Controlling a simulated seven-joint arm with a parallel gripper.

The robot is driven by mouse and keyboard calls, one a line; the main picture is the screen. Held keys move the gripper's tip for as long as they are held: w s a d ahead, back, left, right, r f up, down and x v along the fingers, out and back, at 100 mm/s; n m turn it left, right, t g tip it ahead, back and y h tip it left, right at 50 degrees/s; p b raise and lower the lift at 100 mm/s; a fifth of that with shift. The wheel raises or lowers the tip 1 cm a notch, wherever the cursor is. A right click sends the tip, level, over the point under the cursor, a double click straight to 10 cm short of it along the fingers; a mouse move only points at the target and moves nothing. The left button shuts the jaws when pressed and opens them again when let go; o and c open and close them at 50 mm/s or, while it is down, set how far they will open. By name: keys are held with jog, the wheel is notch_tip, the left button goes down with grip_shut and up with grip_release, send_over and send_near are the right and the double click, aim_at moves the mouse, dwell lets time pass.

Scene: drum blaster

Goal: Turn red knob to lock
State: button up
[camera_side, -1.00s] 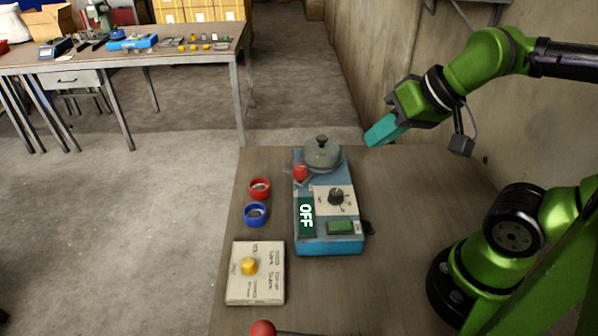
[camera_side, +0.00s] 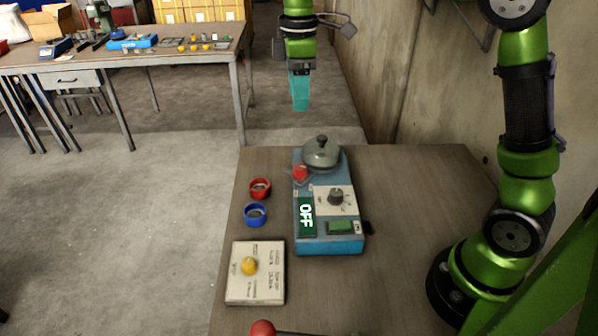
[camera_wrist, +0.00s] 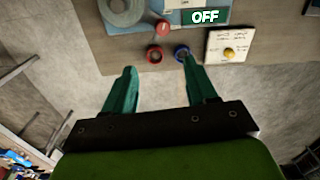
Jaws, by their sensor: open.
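The red knob (camera_side: 300,173) sits on the left back part of the blue machine (camera_side: 330,246), beside the round lidded drum (camera_side: 321,153). In the wrist view the red knob (camera_wrist: 162,27) shows at the top, near the drum (camera_wrist: 122,10). My gripper (camera_side: 300,106) hangs in the air above and behind the table's far edge, fingers pointing down, clear of the knob. In the wrist view its two teal fingers (camera_wrist: 158,76) are spread apart with nothing between them. The machine's green sign (camera_side: 306,216) reads OFF.
A red ring cup (camera_side: 260,188) and a blue ring cup (camera_side: 255,214) stand left of the machine. A white board with a yellow knob (camera_side: 249,266) lies in front of them. A red ball-topped thing (camera_side: 262,329) is at the front edge. The table's right side (camera_side: 420,200) is clear.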

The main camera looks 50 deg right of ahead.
send_near(300, 166)
jog(key=shift+n, duration=0.3)
notch_tip(300, 166, down, 9)
jog(key=shift+s+a+r, duration=0.1)
jog(key=shift+s, duration=0.05)
